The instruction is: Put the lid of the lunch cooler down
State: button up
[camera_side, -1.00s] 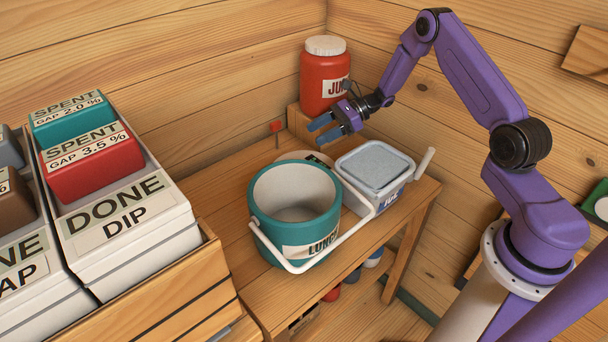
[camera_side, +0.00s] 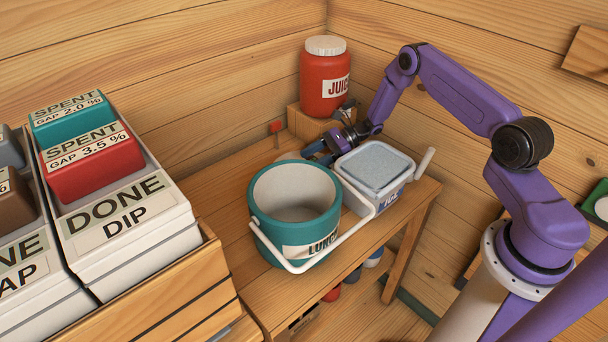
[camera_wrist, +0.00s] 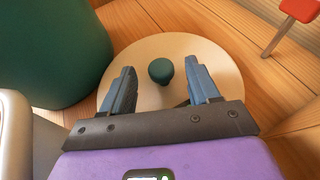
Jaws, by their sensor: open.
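The lunch cooler (camera_side: 290,228) is a teal tub with a white inside, open on top, standing on the wooden bench. Its white bail handle hangs down at the front. The lid (camera_wrist: 215,75) is a round cream disc with a dark green knob (camera_wrist: 160,70). It lies knob up on the bench behind the cooler, mostly hidden in the side view. My gripper (camera_side: 319,151) is low behind the cooler. In the wrist view my gripper (camera_wrist: 160,75) is open, its blue fingers on either side of the knob with gaps showing.
A white ice box (camera_side: 376,170) stands right of the cooler, close to my gripper. A red juice jug (camera_side: 324,80) stands on a wooden block at the back. A red-topped peg (camera_side: 276,127) rises behind the lid. Labelled boxes (camera_side: 125,215) fill the left.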

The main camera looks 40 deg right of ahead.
jog(key=shift+w+a+f, duration=0.2)
jog(key=shift+a, duration=0.15)
grip_shut()
jog(key=shift+r, duration=0.15)
